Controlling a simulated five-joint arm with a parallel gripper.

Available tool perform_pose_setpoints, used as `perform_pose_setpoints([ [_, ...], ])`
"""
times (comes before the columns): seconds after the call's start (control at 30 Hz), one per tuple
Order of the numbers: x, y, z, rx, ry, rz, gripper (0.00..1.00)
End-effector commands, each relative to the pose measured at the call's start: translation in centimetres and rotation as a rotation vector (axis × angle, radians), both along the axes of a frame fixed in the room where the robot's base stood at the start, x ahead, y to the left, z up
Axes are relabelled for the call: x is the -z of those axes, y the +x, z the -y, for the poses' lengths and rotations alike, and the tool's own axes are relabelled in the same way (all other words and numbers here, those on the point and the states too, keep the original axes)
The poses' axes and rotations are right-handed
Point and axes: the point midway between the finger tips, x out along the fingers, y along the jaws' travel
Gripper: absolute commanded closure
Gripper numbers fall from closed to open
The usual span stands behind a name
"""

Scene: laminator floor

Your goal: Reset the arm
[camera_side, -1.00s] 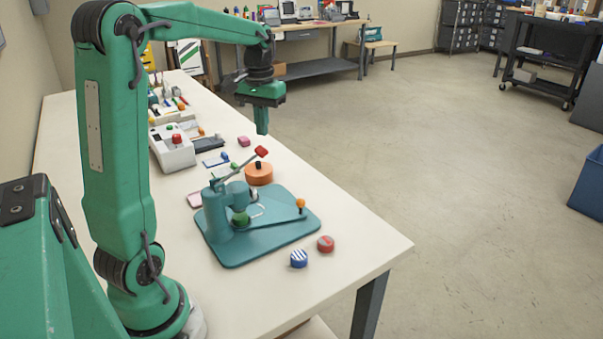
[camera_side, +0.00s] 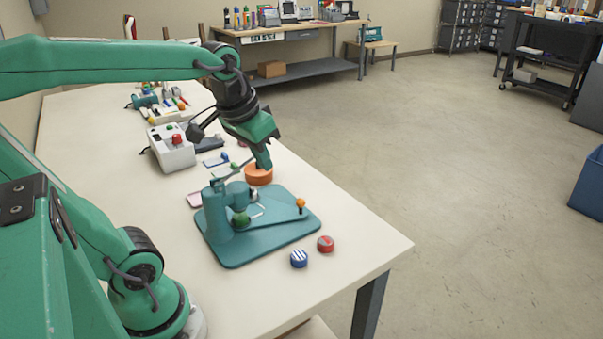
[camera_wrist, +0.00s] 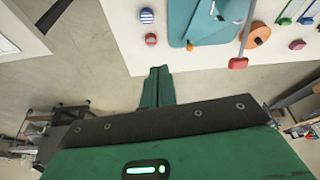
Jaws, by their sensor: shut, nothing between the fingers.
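My green gripper (camera_side: 264,163) is shut and empty. In the side view it points down and its tip overlaps the red-ended lever of the teal press (camera_side: 227,240), hiding the lever's red end; I cannot tell from that view whether they touch. In the wrist view my gripper (camera_wrist: 158,72) shows with its fingers together over bare floor beyond the table edge, apart from the lever's red end (camera_wrist: 238,63). The press stands upright on its teal base plate on the white table (camera_side: 370,250).
A blue striped cap (camera_side: 299,258) and a red cap (camera_side: 325,244) lie right of the press. An orange round piece (camera_side: 259,175) sits behind it. A white box with a red button (camera_side: 171,153) stands farther back. The table's front right corner is clear.

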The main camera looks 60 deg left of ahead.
Motion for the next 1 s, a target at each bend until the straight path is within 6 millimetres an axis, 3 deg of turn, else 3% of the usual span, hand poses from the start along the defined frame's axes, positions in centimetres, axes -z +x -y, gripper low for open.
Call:
perform_pose_setpoints([
  [0.2,1.2,-2.9,2.8,0.093,0.009,0.087,1.0],
  [0.4,2.2,-4.3,4.0,0.141,0.01,0.133,1.0],
  [1.0,2.4,-4.6,4.2,0.152,0.01,0.143,1.0],
])
